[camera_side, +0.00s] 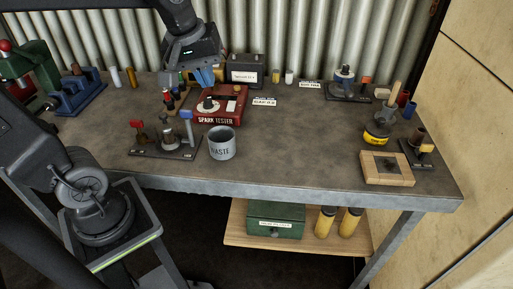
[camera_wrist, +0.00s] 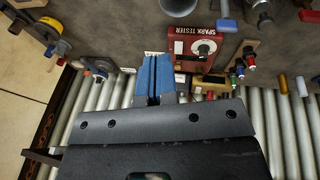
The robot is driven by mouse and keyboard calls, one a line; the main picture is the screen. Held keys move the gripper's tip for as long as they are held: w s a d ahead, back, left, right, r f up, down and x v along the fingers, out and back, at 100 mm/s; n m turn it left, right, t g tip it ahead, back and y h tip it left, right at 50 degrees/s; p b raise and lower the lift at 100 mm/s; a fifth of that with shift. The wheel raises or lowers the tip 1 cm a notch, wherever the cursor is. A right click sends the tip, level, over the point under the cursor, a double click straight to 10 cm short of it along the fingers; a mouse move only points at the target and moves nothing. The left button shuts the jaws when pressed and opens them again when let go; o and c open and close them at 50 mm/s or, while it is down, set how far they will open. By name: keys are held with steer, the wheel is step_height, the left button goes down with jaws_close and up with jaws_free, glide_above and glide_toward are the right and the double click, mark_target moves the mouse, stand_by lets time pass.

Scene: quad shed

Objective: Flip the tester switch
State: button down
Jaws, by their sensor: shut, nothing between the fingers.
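The red spark tester (camera_side: 222,117) sits on the bench, left of centre, with a round dial on its top. In the wrist view, the tester (camera_wrist: 192,61) shows upside down, right of my fingers, with its dial (camera_wrist: 207,46). A small dark plate with a pale mark (camera_wrist: 179,47) lies beside the dial; it may be the switch, but its position is too small to tell. My gripper (camera_side: 206,80), with blue fingers, is just behind and above the tester, apart from it. In the wrist view, my gripper (camera_wrist: 154,80) is shut and empty.
A grey waste cup (camera_side: 222,144) stands in front of the tester, and a tool stand (camera_side: 165,152) to its left. A dark battery (camera_side: 245,74) stands behind, near the corrugated wall. A small rack with coloured parts (camera_side: 174,100) is close left. The bench middle right is clear.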

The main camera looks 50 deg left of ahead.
steer(key=s+d+f+m+t, duration=0.2)
steer(key=s+d+f+m, duration=0.15)
steer(key=s+m, duration=0.55)
steer(key=n+g, duration=0.4)
steer(key=n, duration=2.2)
glide_above(232, 102)
steer(key=s+d, duration=0.2)
steer(key=shift+y, duration=0.3)
steer(key=f, duration=0.4)
steer(key=w+a+f, duration=0.1)
steer(key=f, duration=0.9)
steer(key=shift+w+a+f, duration=0.15)
steer(key=shift+w+a, duration=0.2)
steer(key=shift+w, duration=0.05)
